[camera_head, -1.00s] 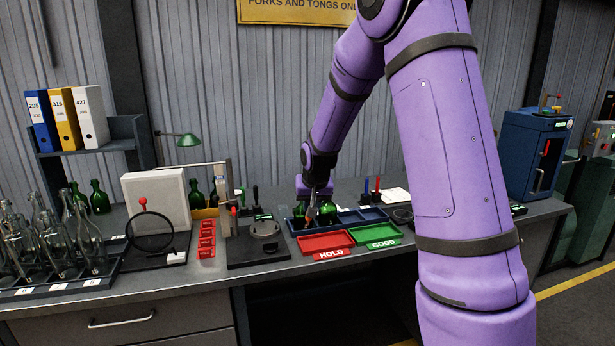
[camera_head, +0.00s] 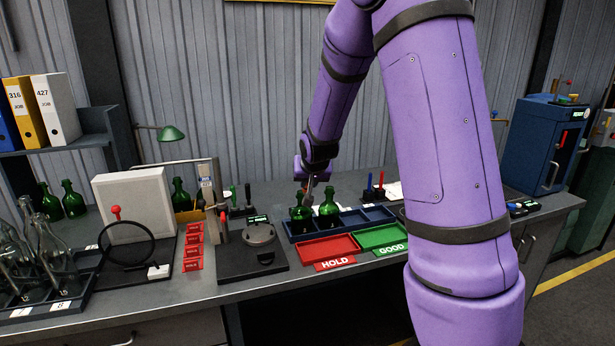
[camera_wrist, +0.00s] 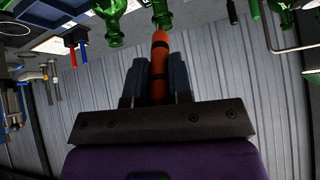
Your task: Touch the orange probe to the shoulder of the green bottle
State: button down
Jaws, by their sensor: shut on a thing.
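Two green bottles stand upright in the left part of the dark blue tray (camera_head: 352,222): a left one (camera_head: 300,213) and a right one (camera_head: 328,208). My gripper (camera_wrist: 156,78) is shut on the orange probe (camera_wrist: 159,45), whose shaft has dark bands. In the wrist view, which looks upside down, the probe points at one green bottle (camera_wrist: 162,14). Its end overlaps or nearly meets that bottle; I cannot tell whether they touch. Another green bottle (camera_wrist: 112,22) is beside it. In the head view my gripper is just behind and above the bottles, with the probe mostly hidden.
A red HOLD tray (camera_head: 328,247) and green GOOD tray (camera_head: 380,238) lie in front. A gauge stand (camera_head: 258,240) is left of the bottles. Red and blue upright tools (camera_head: 375,185) stand behind the tray. Clear bottles (camera_head: 45,250) crowd the bench's left end.

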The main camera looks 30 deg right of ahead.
notch_tip(320, 180, down, 6)
jog(key=shift+f, duration=0.15)
dwell(0.4)
jog(key=shift+f, duration=0.15)
dwell(0.3)
jog(key=shift+w+d+f, duration=0.1)
jog(key=shift+w+f, duration=0.15)
jog(key=shift+w+d+f, duration=0.1)
jog(key=shift+w+f, duration=0.2)
jog(key=shift+f, duration=0.05)
dwell(2.4)
jog(key=shift+s+r, duration=0.1)
dwell(0.6)
jog(key=shift+v, duration=1.4)
jog(key=shift+r, duration=3.4)
